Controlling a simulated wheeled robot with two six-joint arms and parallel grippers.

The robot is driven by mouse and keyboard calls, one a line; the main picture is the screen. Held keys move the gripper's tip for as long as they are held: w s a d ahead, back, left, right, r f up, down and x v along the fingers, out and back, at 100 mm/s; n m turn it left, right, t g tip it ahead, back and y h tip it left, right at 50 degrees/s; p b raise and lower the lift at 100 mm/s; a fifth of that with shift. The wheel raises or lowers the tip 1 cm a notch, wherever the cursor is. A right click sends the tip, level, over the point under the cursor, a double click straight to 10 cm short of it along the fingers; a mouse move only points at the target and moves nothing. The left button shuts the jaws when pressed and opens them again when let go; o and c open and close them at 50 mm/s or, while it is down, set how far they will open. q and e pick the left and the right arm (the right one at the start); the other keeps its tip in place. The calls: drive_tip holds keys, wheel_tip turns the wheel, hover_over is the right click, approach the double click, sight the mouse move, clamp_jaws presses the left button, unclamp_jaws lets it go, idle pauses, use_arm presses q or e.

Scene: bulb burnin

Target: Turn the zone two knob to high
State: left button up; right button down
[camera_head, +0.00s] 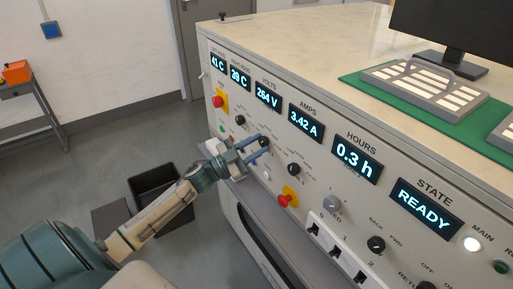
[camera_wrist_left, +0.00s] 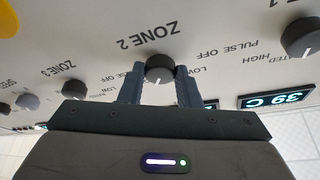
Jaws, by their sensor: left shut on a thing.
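The zone two knob (camera_wrist_left: 159,70) is a dark round knob with a white pointer line, under the upside-down "ZONE 2" label in the left wrist view. It also shows on the panel in the head view (camera_head: 264,141). My left gripper (camera_wrist_left: 159,86) is shut on this knob, with one blue-grey finger at each side of it. In the head view my left gripper (camera_head: 256,150) reaches the panel from the left. Most of the knob's scale is hidden or too small to read. My right gripper is not in view.
The zone three knob (camera_wrist_left: 68,89) and the zone one knob (camera_wrist_left: 301,38) flank it. A red emergency button (camera_head: 287,197) and a ledge (camera_head: 262,203) are near on the panel. Displays run above, including the state display (camera_head: 426,208) reading READY. A dark bin (camera_head: 152,184) stands on the floor.

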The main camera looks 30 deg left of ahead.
use_arm(q)
drive_tip(key=shift+m, duration=0.4)
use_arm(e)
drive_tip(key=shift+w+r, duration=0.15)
use_arm(q)
drive_tip(key=o, duration=1)
drive_tip(key=shift+s+a+f, duration=0.2)
drive_tip(key=shift+s, duration=0.05)
drive_tip(key=b+v, duration=0.1)
drive_tip(key=v, duration=0.2)
drive_tip(key=shift+s+a+f, duration=0.1)
drive_tip(key=shift+s+a, duration=0.05)
approach(261, 144)
drive_tip(key=shift+v, duration=1.15)
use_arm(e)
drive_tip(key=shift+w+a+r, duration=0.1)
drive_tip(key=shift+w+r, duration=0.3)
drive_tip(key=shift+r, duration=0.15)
